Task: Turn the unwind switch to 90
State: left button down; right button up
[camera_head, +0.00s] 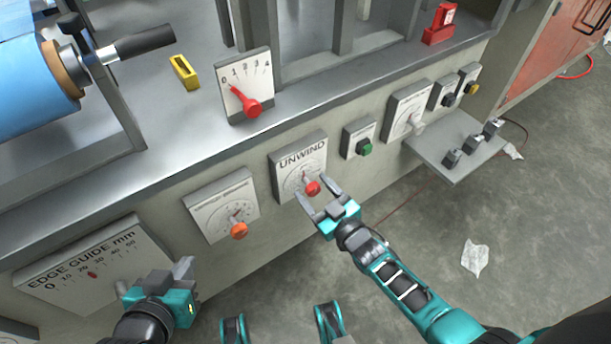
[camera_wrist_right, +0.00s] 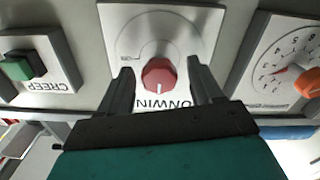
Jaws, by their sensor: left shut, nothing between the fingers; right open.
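The unwind switch is a red knob (camera_head: 312,187) on a square white dial plate (camera_head: 287,160) labelled UNWIND, on the machine's front panel. In the right wrist view the red knob (camera_wrist_right: 158,76) sits between the open fingers of my right gripper (camera_wrist_right: 160,88), with a visible gap on each side. In the head view my right gripper (camera_head: 318,199) is at the lower edge of the plate, its fingers either side of the knob. The knob's exact setting cannot be read. My left gripper (camera_head: 184,272) is shut and empty in front of the panel's lower left.
An orange-knob dial (camera_head: 238,230) is left of the unwind plate and a green CREEP button (camera_head: 364,147) right of it. A red lever (camera_head: 246,103) stands on the ledge above. The edge guide scale (camera_head: 92,272) is near my left gripper. A shelf (camera_head: 452,160) juts out at right.

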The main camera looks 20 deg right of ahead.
jog(key=shift+w+a, duration=0.2)
jog(key=shift+w, duration=0.3)
pick_arm(q)
jog(key=shift+w+a, duration=0.1)
jog(key=shift+w, duration=0.4)
pick_arm(e)
jog(key=shift+c, duration=0.3)
pick_arm(q)
jog(key=shift+r, duration=0.1)
pick_arm(e)
jog(key=c, duration=1)
